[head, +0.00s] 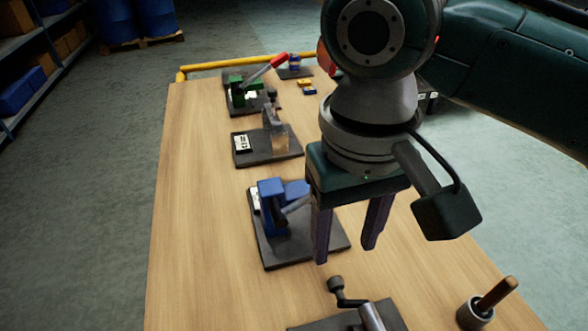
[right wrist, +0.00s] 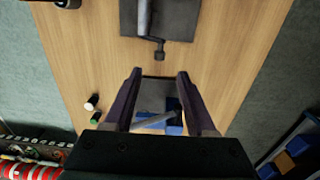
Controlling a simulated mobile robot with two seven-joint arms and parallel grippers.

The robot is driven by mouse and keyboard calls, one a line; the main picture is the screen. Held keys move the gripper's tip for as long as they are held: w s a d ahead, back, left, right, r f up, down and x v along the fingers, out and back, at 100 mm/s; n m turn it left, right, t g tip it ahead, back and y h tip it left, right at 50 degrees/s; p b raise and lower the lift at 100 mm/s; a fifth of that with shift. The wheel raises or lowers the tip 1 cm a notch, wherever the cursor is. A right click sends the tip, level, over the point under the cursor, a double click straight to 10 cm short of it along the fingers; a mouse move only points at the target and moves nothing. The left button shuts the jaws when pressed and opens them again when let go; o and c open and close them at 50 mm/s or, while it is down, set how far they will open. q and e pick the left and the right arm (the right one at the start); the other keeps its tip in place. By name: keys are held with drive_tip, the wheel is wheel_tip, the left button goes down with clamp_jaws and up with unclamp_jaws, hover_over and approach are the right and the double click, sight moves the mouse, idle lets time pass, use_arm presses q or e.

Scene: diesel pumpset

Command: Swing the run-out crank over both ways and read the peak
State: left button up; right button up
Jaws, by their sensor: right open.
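A crank with a dark knob (head: 335,284) on a bent arm and a grey shaft (head: 372,316) sits on a dark base plate (head: 330,325) at the bottom of the head view, partly cut off. The knob (right wrist: 158,55) and shaft (right wrist: 146,18) also show at the top of the right wrist view. My right gripper (head: 345,252) points down, open and empty. It appears above the table between this crank and a blue fixture (head: 272,205) with a grey lever. I cannot tell for certain which is the run-out crank, and no peak reading is legible. My left gripper is not in view.
Behind stand a fixture with a black-and-white plate (head: 242,143) and a green fixture (head: 238,95) with a red-handled lever (head: 279,60). A cup with a wooden-handled tool (head: 497,294) stands at the front right. The wooden table (head: 190,250) is clear on its left.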

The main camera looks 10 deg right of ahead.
sight(338, 284)
wheel_tip(338, 284, down, 10)
drive_tip(key=shift+d+r+b, duration=0.15)
drive_tip(key=shift+b, duration=0.7)
clamp_jaws()
